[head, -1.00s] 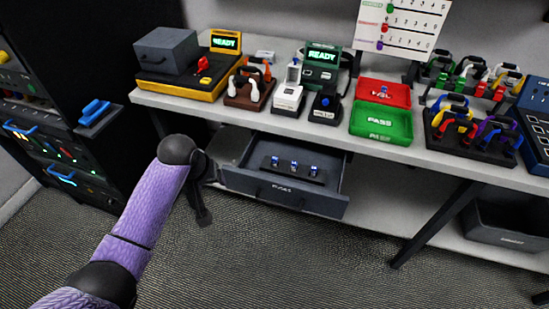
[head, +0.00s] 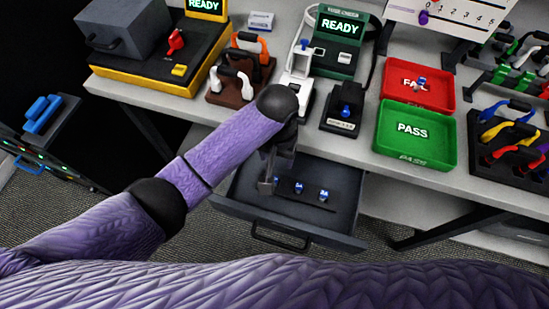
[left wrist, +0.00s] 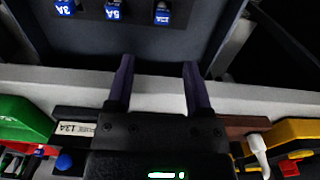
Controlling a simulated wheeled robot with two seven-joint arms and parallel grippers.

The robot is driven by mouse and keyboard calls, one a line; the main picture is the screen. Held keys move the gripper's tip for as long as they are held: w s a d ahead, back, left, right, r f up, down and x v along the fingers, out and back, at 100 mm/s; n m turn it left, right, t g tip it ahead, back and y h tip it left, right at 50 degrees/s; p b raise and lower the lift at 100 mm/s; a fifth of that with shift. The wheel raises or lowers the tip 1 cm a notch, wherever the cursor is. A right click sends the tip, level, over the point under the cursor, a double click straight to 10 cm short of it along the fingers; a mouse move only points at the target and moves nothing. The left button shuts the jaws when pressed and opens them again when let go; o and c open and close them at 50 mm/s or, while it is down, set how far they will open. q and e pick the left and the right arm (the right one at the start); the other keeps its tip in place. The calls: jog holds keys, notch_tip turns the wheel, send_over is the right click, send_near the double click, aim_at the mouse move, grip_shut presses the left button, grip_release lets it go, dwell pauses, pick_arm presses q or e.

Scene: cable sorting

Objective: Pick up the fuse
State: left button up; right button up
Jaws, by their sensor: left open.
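Small blue-and-white fuses stand in a black strip in the open drawer (head: 335,222). In the head view one fuse (head: 299,187) and another (head: 323,195) show, with a third partly behind my gripper. In the left wrist view, the fuses marked 3A (left wrist: 65,7) and 5A (left wrist: 112,9) and a third fuse (left wrist: 162,12) line the top edge. My left gripper (head: 267,187) is over the drawer's left part, open; its fingers (left wrist: 157,65) are apart with nothing between them. The fuses lie beyond its fingertips. My right gripper is not in view.
The workbench edge (head: 235,123) runs above the drawer. On it are a black block with a blue-topped piece (head: 346,110), a red FAIL tray (head: 440,102) holding a small blue-and-white piece, and a green PASS tray (head: 392,146). Floor shows in front.

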pick_arm(q)
jog(key=f+b, duration=0.1)
jog(key=f, duration=0.2)
jog(key=s+f+b, duration=0.1)
jog(key=f+b, duration=0.1)
jog(key=f, duration=0.1)
jog(key=f+b, duration=0.2)
jog(key=f, duration=0.1)
jog(key=shift+s+a+f, duration=0.25)
jog(key=shift+a+f, duration=0.05)
jog(key=shift+a, duration=0.05)
jog(key=shift+r, duration=0.1)
jog(key=shift+c, duration=0.8)
jog(key=c, duration=0.7)
jog(key=shift+w, duration=0.1)
grip_shut()
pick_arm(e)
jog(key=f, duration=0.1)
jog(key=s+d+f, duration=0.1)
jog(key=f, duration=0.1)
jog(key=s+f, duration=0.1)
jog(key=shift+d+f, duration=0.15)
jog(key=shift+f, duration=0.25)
